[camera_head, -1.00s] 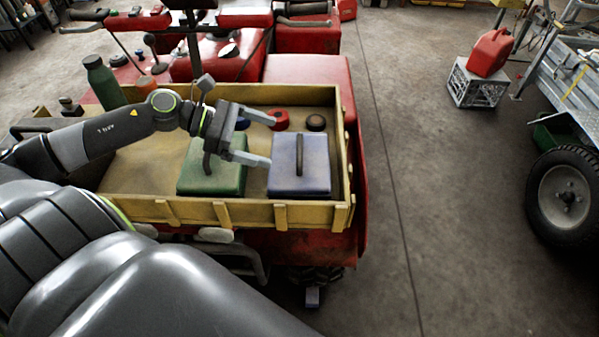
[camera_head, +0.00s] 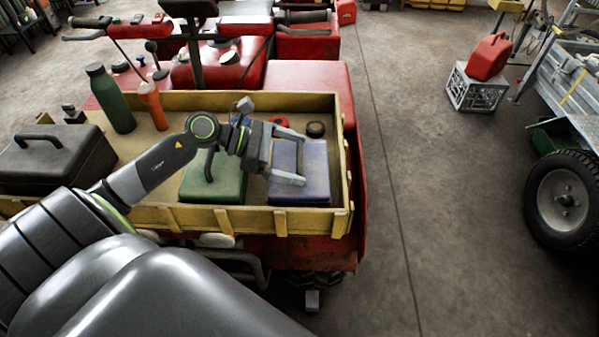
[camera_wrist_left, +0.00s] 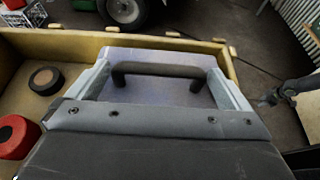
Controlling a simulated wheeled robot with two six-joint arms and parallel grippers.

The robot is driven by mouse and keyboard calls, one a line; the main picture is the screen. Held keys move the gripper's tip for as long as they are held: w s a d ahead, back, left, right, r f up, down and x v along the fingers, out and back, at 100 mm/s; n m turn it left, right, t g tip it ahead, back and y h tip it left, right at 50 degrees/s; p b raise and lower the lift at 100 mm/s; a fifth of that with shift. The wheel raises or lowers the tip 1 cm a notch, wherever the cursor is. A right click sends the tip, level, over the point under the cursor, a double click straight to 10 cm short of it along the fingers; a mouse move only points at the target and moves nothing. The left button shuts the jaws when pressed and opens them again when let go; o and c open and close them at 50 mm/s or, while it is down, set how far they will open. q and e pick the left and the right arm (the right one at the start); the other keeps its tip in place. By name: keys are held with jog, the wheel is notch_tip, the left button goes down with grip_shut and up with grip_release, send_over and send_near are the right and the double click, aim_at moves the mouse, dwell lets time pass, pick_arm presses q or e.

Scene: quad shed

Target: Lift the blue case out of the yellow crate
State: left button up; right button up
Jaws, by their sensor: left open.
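The blue case (camera_head: 316,180) lies in the right end of the yellow crate (camera_head: 240,215). My left gripper (camera_head: 304,160) is open over the case, one finger along its far side and one across its middle in the head view. In the left wrist view the case (camera_wrist_left: 150,115) shows between the open fingers (camera_wrist_left: 158,75), with its black handle (camera_wrist_left: 160,70) between them. I cannot tell whether the fingers touch the handle. In the head view the handle is hidden by the gripper.
A green case (camera_head: 228,180) lies just left of the blue one. Red (camera_head: 278,121) and black (camera_head: 316,129) rolls sit behind. A dark toolbox (camera_head: 55,160), a green bottle (camera_head: 112,100) and an orange bottle (camera_head: 153,105) stand left. Clear floor lies right of the crate.

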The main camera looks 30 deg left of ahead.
pick_arm(q)
jog(key=shift+x, duration=0.9)
jog(key=c, duration=1.4)
jog(key=shift+c, duration=0.9)
jog(key=shift+r, duration=0.1)
